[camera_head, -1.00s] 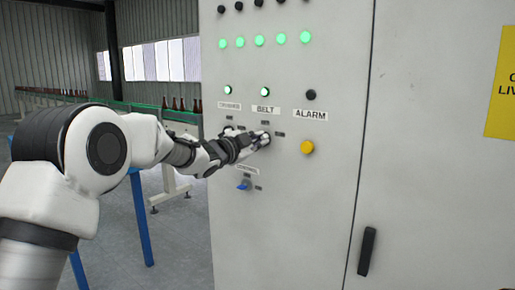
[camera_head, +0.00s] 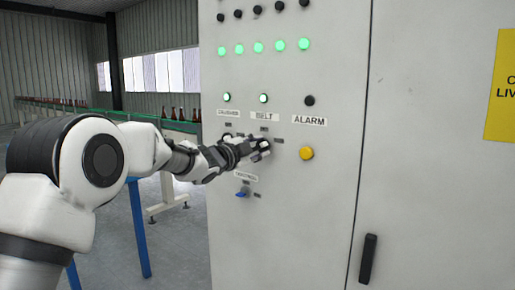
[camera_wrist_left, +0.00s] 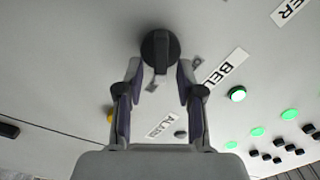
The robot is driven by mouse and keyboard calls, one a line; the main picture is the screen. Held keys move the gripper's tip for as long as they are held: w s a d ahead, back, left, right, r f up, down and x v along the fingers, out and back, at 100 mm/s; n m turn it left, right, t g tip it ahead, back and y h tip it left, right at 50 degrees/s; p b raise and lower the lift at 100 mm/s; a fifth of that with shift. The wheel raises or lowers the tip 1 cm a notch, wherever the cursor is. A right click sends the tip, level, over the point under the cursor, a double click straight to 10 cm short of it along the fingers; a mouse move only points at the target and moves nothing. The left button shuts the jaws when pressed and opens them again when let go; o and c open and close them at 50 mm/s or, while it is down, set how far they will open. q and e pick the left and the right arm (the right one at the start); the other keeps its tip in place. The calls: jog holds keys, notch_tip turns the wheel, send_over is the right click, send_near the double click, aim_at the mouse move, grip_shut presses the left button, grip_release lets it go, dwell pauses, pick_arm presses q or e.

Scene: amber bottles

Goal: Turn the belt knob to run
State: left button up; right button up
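The belt knob (camera_wrist_left: 160,50) is a round black knob with a raised grip bar on the grey cabinet front, near the BELT label (camera_head: 264,117), which also shows in the left wrist view (camera_wrist_left: 226,67). My left gripper (camera_head: 261,147) is at the panel below that label and largely hides the knob in the head view. In the left wrist view the fingers (camera_wrist_left: 160,72) are apart, one on each side of the knob's lower part, with visible gaps to the grip bar. A lit green lamp (camera_head: 264,98) is above the label. My right gripper is not in view.
A yellow button (camera_head: 306,153) is right of my gripper, under the ALARM label. A blue switch (camera_head: 242,193) is below it. The CRUSHER label (camera_head: 228,112) is to the left. A conveyor with amber bottles (camera_head: 172,113) stands behind the cabinet's left side.

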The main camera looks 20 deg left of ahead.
pick_arm(q)
jog(key=v, duration=1.2)
